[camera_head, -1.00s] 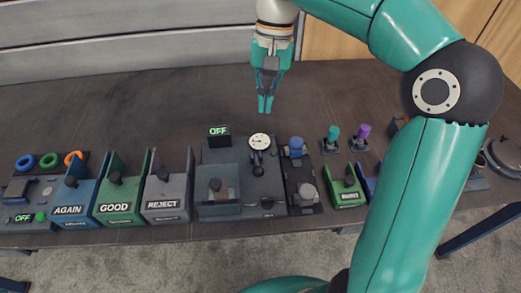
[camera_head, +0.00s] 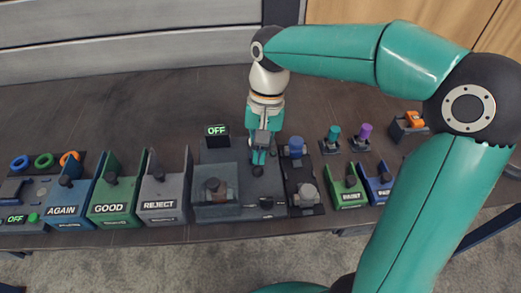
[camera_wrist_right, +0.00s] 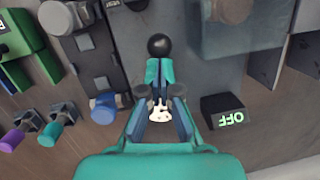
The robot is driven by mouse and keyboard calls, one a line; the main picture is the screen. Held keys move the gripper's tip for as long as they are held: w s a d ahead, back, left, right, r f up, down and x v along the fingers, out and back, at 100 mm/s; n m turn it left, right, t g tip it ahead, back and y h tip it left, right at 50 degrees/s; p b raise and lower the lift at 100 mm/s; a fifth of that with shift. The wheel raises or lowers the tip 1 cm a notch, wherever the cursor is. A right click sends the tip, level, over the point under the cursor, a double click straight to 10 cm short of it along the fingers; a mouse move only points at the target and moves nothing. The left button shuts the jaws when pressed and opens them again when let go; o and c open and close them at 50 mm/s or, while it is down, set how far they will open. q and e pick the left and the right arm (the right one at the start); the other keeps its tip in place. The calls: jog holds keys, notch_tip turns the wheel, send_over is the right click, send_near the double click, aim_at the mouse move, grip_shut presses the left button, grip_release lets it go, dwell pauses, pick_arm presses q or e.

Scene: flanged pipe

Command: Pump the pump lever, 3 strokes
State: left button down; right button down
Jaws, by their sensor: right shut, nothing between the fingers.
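The black ball knob (camera_head: 258,171), which looks like the end of the pump lever, stands on the grey panel (camera_head: 232,208) in the middle of the bench. My right gripper (camera_head: 259,159) points down just behind the knob and is shut with nothing held. In the right wrist view the knob (camera_wrist_right: 160,46) shows just beyond the shut fingertips (camera_wrist_right: 160,66); I cannot tell whether they touch it. The white gauge (camera_wrist_right: 160,113) shows between the finger links there and is hidden behind the gripper in the head view. My left gripper is not in view.
A sign reading OFF (camera_head: 217,130) stands left of the gripper. A blue knob (camera_head: 296,145) stands close on the right. Trays marked AGAIN (camera_head: 62,211), GOOD (camera_head: 108,209) and REJECT (camera_head: 159,205) stand to the left. The bench behind is clear.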

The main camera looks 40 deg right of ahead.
aim_at(261, 169)
jog(key=s+f+t+b, duration=0.1)
jog(key=b, duration=0.1)
jog(key=a+f+t+h+b, duration=0.1)
jog(key=b, duration=0.2)
jog(key=shift+s+t+h, duration=0.3)
jog(key=shift+s, duration=0.05)
jog(key=shift+f+t+b, duration=0.1)
jog(key=shift+t+b, duration=0.2)
jog(key=shift+b, duration=0.15)
jog(key=shift+s+a+f, duration=0.15)
jog(key=shift+s, duration=0.15)
